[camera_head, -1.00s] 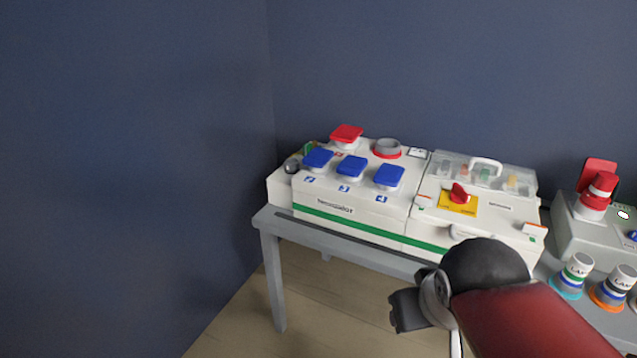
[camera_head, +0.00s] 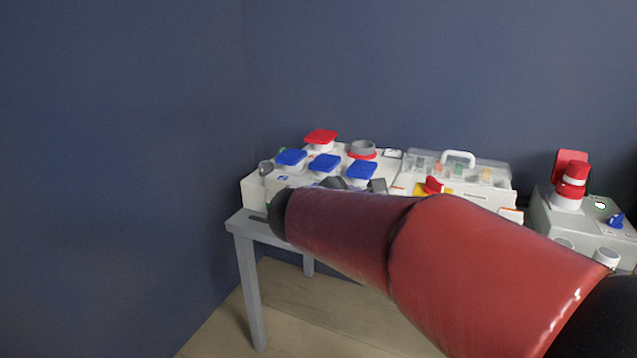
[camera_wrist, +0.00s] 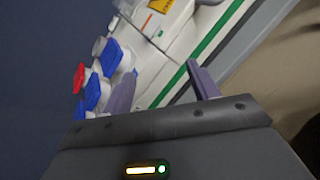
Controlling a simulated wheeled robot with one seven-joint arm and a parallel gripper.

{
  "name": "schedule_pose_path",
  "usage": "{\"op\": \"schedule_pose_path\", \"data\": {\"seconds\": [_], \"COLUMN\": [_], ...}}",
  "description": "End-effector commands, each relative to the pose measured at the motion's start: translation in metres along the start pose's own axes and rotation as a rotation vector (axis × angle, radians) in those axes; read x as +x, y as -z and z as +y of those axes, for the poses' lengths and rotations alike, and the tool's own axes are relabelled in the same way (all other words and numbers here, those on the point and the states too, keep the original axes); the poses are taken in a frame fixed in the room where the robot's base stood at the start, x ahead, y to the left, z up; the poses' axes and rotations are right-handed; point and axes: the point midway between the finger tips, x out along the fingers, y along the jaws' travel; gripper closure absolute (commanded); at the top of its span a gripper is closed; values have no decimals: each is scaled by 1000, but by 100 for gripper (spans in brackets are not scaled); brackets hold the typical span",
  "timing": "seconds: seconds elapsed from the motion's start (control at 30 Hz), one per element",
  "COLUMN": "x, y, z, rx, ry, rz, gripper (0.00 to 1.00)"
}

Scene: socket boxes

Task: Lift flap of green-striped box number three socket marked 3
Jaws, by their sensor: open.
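The green-striped white box (camera_head: 283,179) stands on a grey table, with three blue flaps along its front row. The middle blue flap (camera_head: 325,162), over the socket marked 3 in the earlier head view, lies closed. In the wrist view it appears as the middle blue flap (camera_wrist: 92,92), near the left finger. My gripper (camera_head: 356,184) is open and empty, in front of the blue row between the middle and right flaps. The wrist view shows my gripper's two fingers (camera_wrist: 162,67) apart, pointing at the box front with its green stripe. My arm hides the box's lower front.
A grey unit (camera_head: 577,226) with a red plug stands farther right. A wall is behind.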

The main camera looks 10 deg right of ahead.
Motion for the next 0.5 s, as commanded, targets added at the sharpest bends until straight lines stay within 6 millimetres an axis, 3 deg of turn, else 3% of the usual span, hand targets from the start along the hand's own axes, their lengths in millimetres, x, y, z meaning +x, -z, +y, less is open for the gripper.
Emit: {"op": "schedule_pose_path", "data": {"seconds": [0.03,0.2,0.3,0.5], "x": [8,3,-2,5], "y": [23,57,69,69], "z": [22,89,110,125], "rx": [-148,-500,-603,-647], "ry": [-74,-261,-318,-341], "rz": [-59,-247,-314,-346], "gripper": [40,40,40,40]}}
